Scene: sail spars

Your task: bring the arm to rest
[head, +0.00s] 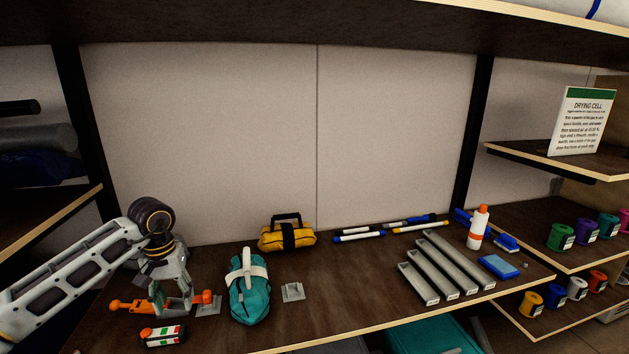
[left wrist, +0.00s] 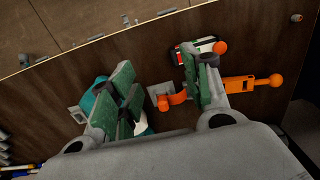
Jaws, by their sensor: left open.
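My left gripper (head: 172,309) is low over the left part of the brown shelf (head: 350,290), with its arm coming in from the left. In the left wrist view its green-padded fingers (left wrist: 160,88) are spread apart with nothing held between them. Orange parts (head: 128,306) show on both sides of the gripper; in the left wrist view a flat orange piece (left wrist: 245,85) and a curved orange piece (left wrist: 177,98) show beside one finger. That finger hides whether they join. My right gripper is in neither view.
A teal bag (head: 249,300) with a pale strap stands just right of the gripper. A white, red and green item (head: 162,336) lies in front. A yellow bag (head: 287,236), grey channels (head: 445,265), pens (head: 360,237) and an orange-topped bottle (head: 478,228) are farther right.

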